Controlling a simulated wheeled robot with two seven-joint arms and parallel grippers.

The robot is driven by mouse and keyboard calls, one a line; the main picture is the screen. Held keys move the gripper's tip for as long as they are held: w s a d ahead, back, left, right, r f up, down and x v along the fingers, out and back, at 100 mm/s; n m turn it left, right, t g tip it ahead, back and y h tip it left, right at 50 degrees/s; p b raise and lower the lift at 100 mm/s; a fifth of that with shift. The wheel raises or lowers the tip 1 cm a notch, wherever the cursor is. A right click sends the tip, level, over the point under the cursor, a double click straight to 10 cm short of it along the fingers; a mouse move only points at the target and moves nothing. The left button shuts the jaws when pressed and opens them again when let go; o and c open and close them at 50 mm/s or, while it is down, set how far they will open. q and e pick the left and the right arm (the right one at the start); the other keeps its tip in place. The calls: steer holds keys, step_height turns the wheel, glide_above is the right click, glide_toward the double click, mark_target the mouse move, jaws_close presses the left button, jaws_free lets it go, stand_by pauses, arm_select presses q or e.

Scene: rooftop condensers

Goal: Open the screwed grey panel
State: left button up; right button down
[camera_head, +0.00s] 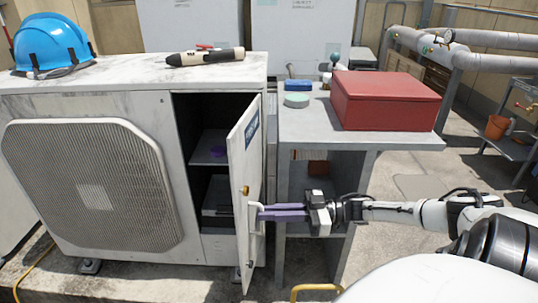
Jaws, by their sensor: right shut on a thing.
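The grey panel (240,160) is a hinged door on the front right of the condenser unit (180,105). It stands swung outward, seen nearly edge-on, with a blue label and a brass-coloured knob or screw (245,190) on it. Behind it the dark compartment (205,125) shows a shelf with a small purple item (217,152) and a grey box-like part lower down. My right gripper (262,213) comes in from the right, its purple fingers shut on the pale handle (256,222) of the panel. My left gripper is not in view.
A grey stand (290,125) right of the panel carries a red box (388,100), a mint-coloured round item and a blue item. A blue helmet (50,45) and a torch-like tool (205,57) lie on the condenser. Pipes and an orange bucket (497,127) are at right.

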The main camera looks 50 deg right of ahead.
steer(key=shift+w+d+r+h, duration=0.3)
steer(key=shift+w+d, duration=0.1)
steer(key=shift+d, duration=0.15)
steer(key=c, duration=1.9)
jaws_free()
steer(key=shift+f, duration=0.1)
steer(key=shift+o, duration=0.2)
steer(key=shift+a, duration=0.1)
steer(key=shift+s+a+f, duration=0.1)
steer(key=v, duration=1)
steer(key=shift+s+f, duration=0.15)
